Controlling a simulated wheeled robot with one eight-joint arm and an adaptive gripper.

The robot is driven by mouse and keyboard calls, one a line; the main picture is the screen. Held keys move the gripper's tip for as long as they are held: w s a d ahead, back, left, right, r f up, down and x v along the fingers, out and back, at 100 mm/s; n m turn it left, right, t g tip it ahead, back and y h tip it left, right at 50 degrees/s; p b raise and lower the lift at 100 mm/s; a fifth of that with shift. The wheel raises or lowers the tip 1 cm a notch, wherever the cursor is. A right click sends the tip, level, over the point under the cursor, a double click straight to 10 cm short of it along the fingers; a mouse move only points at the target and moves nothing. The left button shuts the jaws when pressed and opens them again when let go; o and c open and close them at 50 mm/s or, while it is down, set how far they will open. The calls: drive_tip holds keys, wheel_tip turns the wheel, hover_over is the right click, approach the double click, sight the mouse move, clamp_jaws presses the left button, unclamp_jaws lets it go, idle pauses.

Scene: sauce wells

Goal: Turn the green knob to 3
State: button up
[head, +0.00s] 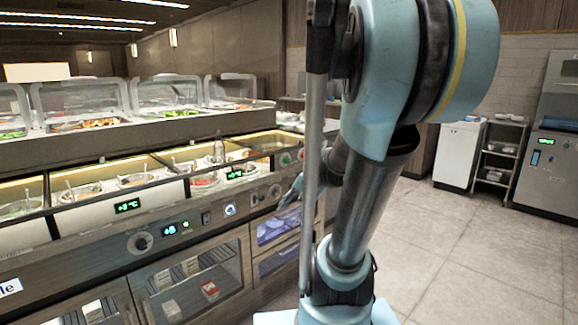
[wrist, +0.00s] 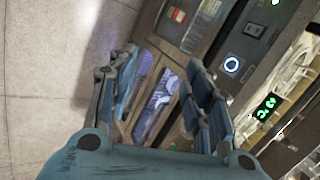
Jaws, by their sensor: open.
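A small round green knob (head: 285,160) sits on the upper front panel at the right end of the counter, in the head view. Its pointer and markings are too small to read. My gripper (head: 290,194) is below the green knob, close to the counter front and partly behind my own arm. In the wrist view my gripper (wrist: 163,62) is open, its two blue-grey fingers wide apart with nothing between them. The cabinet doors show beyond the fingers.
A small red round part (head: 300,155) is just right of the green knob. Sauce wells (head: 138,180) line the counter. The tiled floor (head: 440,235) is clear at right.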

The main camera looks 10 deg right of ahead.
drive_tip(key=w+r+m+t+y, duration=0.2)
drive_tip(key=w+m, duration=0.3)
drive_tip(key=w, duration=0.5)
drive_tip(key=m+t+y, duration=0.4)
drive_tip(key=m+t, duration=0.5)
drive_tip(key=m, duration=0.7)
approach(289, 162)
drive_tip(key=x, duration=0.9)
drive_tip(key=shift+a+r, duration=0.1)
drive_tip(key=shift+a, duration=0.15)
drive_tip(key=c, duration=1.1)
